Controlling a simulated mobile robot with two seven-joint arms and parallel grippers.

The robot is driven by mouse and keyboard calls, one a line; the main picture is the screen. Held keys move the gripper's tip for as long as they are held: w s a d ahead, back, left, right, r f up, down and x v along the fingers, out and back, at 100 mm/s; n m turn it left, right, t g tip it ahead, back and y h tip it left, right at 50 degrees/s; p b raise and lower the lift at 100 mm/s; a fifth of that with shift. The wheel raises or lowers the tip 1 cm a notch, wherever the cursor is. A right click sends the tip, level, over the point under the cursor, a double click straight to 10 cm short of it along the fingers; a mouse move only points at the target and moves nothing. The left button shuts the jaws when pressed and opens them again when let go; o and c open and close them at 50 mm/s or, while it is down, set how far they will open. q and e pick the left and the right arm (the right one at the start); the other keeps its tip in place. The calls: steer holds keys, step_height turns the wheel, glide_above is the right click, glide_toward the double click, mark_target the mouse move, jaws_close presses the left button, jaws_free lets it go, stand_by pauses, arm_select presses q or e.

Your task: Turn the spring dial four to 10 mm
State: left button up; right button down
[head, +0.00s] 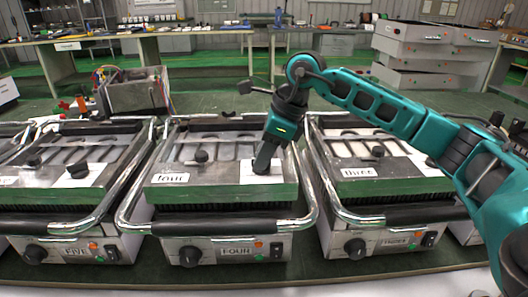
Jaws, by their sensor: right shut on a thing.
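The grill labelled four (222,190) stands in the middle of the row, with a "four" label on its lid and "FOUR" on its front. A white plate (250,179) lies at the right of its lid. My right gripper (264,168) reaches down onto this plate and is shut on spring dial four, which the fingers mostly hide. The dial's setting cannot be read. My left gripper is not in view.
Similar grills stand close on both sides, five (60,200) on the left and three (385,190) on the right. Raised metal handles frame each lid. A front knob (190,256) sits low on grill four. An open metal box with wires (137,92) stands behind.

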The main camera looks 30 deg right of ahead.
steer(key=shift+a+m+t+h, duration=0.1)
steer(key=shift+m+t+h, duration=0.5)
steer(key=shift+m, duration=1.4)
steer(key=c, duration=1.1)
jaws_free()
steer(key=p+v, duration=0.2)
steer(key=v, duration=1.1)
steer(key=shift+a, duration=0.1)
